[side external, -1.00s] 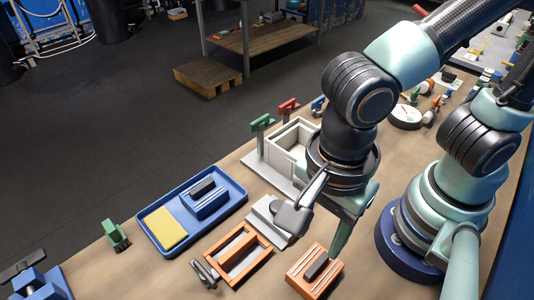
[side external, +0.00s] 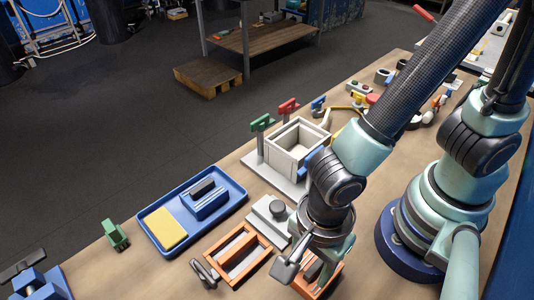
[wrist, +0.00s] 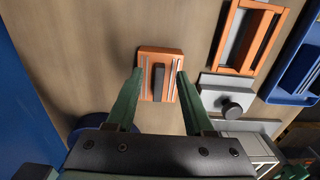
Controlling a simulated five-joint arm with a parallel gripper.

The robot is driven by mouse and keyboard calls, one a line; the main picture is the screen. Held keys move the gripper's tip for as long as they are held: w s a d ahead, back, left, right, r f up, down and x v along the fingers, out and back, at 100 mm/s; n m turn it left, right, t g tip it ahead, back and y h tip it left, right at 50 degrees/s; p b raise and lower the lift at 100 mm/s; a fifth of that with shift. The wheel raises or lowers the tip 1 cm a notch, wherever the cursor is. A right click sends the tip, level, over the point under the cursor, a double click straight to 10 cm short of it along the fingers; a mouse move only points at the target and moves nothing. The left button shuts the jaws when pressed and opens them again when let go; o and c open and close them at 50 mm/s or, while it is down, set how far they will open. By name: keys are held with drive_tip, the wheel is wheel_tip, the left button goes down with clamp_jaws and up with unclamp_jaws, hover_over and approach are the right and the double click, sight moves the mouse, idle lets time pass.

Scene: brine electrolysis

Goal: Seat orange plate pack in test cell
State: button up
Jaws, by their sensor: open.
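The orange plate pack (wrist: 147,87), a block with pale strips and a dark upright handle, lies on the bench. In the side view the pack (side external: 303,287) is partly hidden under my arm. My gripper (wrist: 159,74) is open and empty above the pack, its two green fingers to either side of it in the wrist view. I cannot tell how high the fingertips are. In the side view my gripper (side external: 324,254) hangs over the pack. A pale open-topped box (side external: 291,155), apparently the test cell, stands behind on a light base, partly hidden by my arm.
An orange frame (side external: 264,241) lies left of the pack. A grey block with a dark round knob (side external: 267,224) sits behind it. A blue tray (side external: 236,207) holds a yellow slab (side external: 165,229) and a blue block (side external: 207,204). Green (side external: 261,123) and red (side external: 288,105) clamps stand by the box.

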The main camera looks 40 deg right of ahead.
sight(315, 271)
drive_tip(key=shift+f, duration=1.25)
clamp_jaws()
idle(0.6)
